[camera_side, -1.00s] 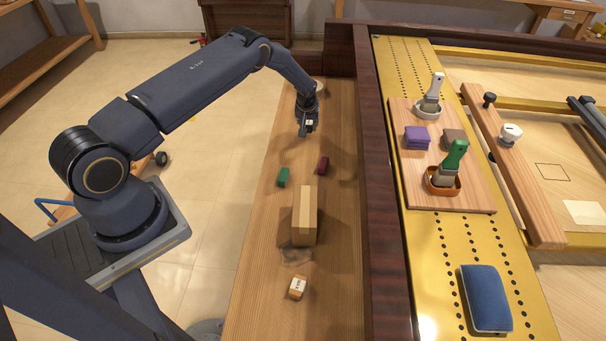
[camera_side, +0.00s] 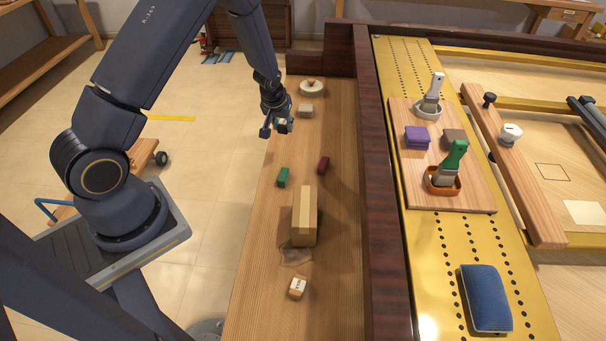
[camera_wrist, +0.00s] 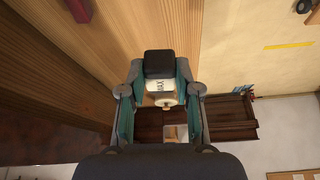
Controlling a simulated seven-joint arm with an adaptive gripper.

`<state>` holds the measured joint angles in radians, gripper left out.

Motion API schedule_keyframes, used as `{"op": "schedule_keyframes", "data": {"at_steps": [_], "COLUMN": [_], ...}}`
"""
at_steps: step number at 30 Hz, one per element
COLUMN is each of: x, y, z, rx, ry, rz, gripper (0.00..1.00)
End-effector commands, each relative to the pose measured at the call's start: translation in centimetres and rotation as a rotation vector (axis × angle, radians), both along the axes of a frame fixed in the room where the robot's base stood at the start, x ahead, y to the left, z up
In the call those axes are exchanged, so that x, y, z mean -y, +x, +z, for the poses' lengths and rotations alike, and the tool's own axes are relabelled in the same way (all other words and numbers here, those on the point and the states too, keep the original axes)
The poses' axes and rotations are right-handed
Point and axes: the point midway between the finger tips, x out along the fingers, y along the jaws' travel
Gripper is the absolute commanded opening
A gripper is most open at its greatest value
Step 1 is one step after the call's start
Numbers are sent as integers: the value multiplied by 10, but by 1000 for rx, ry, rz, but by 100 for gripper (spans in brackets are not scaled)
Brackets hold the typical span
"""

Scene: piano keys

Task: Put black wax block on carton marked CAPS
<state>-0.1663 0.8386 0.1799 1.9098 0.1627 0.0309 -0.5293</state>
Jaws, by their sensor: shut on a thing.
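My gripper (camera_side: 278,128) is shut on a black block with a white label, held above the left edge of the wooden ledge. In the wrist view, the black wax block (camera_wrist: 158,64) sits between the two fingers of my gripper (camera_wrist: 160,95), its label lettering upside down. A large brown carton (camera_side: 304,218) with a tape strip stands nearer on the ledge. A small box (camera_side: 297,287) with a white label lies at the near end; its lettering is too small to read. I cannot tell which carton is marked CAPS.
A green block (camera_side: 283,177) and a dark red block (camera_side: 323,164) lie between my gripper and the large carton. A small pale box (camera_side: 305,110) and a round pale item (camera_side: 311,86) stand at the far end. A dark wooden rail (camera_side: 373,190) borders the ledge's right side.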

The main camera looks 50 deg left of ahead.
Motion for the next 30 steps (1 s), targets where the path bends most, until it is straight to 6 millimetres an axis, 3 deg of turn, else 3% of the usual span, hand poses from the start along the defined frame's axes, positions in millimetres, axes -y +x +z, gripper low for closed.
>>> {"op": "schedule_keyframes", "data": {"at_steps": [5, 10, 15, 19, 24, 30], "x": [41, 101, 165, 202, 220, 218], "y": [-20, -47, -80, -105, -121, -119], "z": [-11, -11, 7, 25, 42, 49], "rx": [-4, -1, 3, 4, 1, -1], "ry": [-5, -5, -1, 1, 3, 1], "rz": [-292, -674, -1086, -1325, -1439, -1428], "gripper": [0, 0, 0, 0, 0, 0]}}
